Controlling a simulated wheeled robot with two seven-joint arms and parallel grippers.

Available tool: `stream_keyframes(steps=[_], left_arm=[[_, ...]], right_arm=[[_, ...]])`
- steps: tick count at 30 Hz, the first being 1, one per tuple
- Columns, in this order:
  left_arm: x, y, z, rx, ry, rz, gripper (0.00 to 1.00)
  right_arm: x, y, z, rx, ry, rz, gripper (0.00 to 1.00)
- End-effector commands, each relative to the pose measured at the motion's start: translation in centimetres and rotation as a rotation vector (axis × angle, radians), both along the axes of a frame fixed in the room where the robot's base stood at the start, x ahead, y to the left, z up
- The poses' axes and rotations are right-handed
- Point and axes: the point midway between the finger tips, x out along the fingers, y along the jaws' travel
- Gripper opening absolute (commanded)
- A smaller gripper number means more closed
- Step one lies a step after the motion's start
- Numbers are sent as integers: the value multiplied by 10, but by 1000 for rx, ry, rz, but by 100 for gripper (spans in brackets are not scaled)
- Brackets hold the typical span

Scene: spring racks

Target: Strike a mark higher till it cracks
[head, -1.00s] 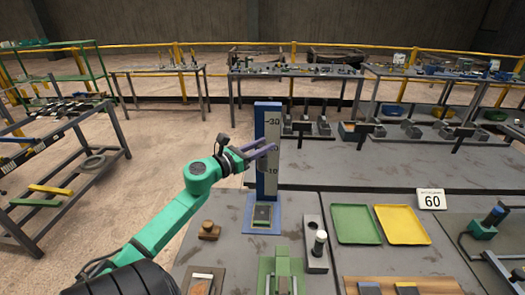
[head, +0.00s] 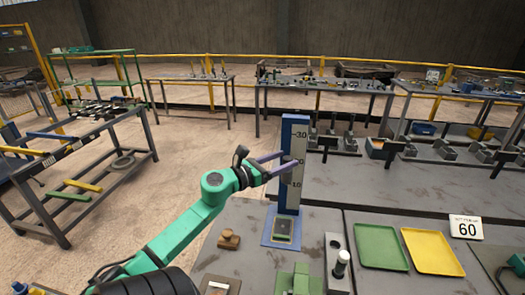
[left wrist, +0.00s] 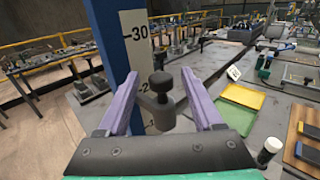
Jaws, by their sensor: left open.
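A blue post (head: 292,140) with a white scale marked 10, 20 and 30 stands on a blue base with a dark pad (head: 282,229). My left gripper (head: 275,168) is beside the post, about mid-scale. In the left wrist view its two purple fingers (left wrist: 158,97) are open. A dark block with a round knob (left wrist: 162,88) sits between them, in front of the scale near the 20 mark. I see gaps between the fingers and the knob; contact lower down is unclear. My right gripper is not in view.
A small brown block (head: 229,240) lies left of the base.

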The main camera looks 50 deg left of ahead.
Motion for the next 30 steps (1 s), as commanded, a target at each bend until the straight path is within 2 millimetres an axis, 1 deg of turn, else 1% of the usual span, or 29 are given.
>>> stream_keyframes(steps=[1,2,9,13,15,18,30], left_arm=[[-11,1,-6,2,4,1,68],[-20,2,-7,-1,3,2,68],[-89,8,-7,0,2,3,68],[-114,10,-4,1,1,3,68],[-121,10,-2,2,1,1,68],[-124,10,-1,2,2,-1,68],[-123,10,0,2,1,-1,68]], right_arm=[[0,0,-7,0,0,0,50],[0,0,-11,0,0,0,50],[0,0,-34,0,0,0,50],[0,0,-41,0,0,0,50],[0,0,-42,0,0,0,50],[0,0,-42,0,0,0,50],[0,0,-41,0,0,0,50]])
